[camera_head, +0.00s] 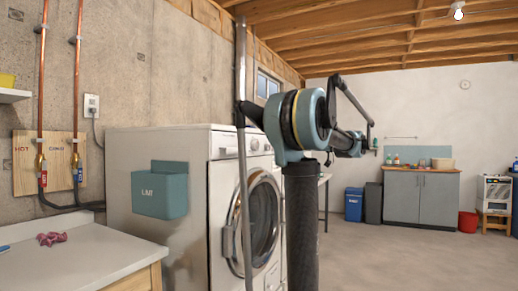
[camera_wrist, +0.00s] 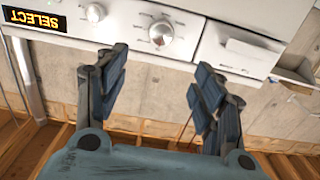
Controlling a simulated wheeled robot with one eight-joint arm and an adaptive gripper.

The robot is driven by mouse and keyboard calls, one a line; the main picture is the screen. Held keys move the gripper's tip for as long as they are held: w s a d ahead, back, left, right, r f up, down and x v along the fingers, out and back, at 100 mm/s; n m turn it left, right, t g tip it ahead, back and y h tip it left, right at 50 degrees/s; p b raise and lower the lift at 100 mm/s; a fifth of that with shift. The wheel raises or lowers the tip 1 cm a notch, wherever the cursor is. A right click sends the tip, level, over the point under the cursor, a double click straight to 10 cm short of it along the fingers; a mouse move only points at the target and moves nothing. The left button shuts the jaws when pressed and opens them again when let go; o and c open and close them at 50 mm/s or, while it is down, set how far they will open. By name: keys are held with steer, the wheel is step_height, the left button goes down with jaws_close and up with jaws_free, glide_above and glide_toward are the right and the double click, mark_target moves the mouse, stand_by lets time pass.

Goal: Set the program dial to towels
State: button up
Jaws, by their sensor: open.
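The washing machine (camera_head: 160,175) is a white front-loader with a round glass door (camera_head: 262,222). In the wrist view its control panel (camera_wrist: 240,35) appears upside down along the top. A round silver program dial (camera_wrist: 161,33), ringed by small printed marks, sits near the middle of the panel. A smaller knob (camera_wrist: 95,12) is left of it, and a lit display (camera_wrist: 38,20) reads SELECT. My gripper (camera_wrist: 160,62) is open and empty, its two dark fingers apart below the dial in the picture. No contact with the dial shows. The dial's printed labels are too small to read.
A teal bin (camera_head: 160,192) marked LINT hangs on the washer's side. A pale counter (camera_head: 75,255) with a pink cloth (camera_head: 52,238) stands at lower left. A grey cabinet (camera_head: 420,198) and blue bin (camera_head: 354,204) stand at the back. Open floor lies to the right.

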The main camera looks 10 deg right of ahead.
mark_target(258, 144)
steer(key=x, duration=1.7)
steer(key=shift+c, duration=0.2)
steer(key=c, duration=1)
